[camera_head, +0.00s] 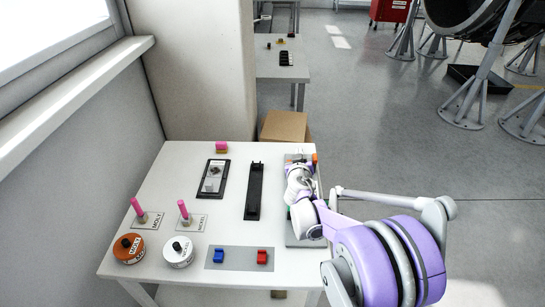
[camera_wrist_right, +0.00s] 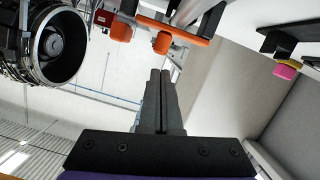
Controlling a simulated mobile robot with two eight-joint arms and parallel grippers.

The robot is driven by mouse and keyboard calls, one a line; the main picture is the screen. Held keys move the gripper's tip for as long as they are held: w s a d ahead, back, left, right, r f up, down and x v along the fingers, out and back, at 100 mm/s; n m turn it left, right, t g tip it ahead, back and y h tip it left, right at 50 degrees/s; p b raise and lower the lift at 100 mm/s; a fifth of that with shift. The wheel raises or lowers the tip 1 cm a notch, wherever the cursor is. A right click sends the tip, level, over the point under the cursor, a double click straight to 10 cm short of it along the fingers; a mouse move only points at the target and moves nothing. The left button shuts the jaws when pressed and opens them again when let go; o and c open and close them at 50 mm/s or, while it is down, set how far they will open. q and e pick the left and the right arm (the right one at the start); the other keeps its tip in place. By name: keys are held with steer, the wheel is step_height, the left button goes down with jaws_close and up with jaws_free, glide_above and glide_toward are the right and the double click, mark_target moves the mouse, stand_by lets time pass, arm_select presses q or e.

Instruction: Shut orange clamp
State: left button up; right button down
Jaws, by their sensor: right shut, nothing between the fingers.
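The orange clamp shows as a small orange patch (camera_head: 314,158) at the far right corner of the white table, mostly hidden behind my right arm. In the right wrist view, an orange bar (camera_wrist_right: 175,29) and two orange knob-like ends lie just beyond the fingertips, on grey metal parts. My right gripper (camera_wrist_right: 160,74) is shut and empty, its fingertips close below the orange parts; I cannot tell whether they touch. In the head view it is largely hidden by its own wrist, over the grey plate (camera_head: 293,241). My left gripper is out of view.
A cardboard box (camera_head: 284,126) stands behind; open floor lies right.

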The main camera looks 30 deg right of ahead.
steer(key=shift+s+d+f+m+y, duration=0.2)
steer(key=shift+d+m+y, duration=0.1)
steer(key=shift+m, duration=0.3)
steer(key=shift+s+d+f, duration=0.1)
steer(key=shift+d+f, duration=0.1)
steer(key=shift+f, duration=0.05)
steer(key=shift+d+f, duration=0.1)
step_height(320, 180, up, 10)
steer(key=p, duration=0.2)
stand_by(0.4)
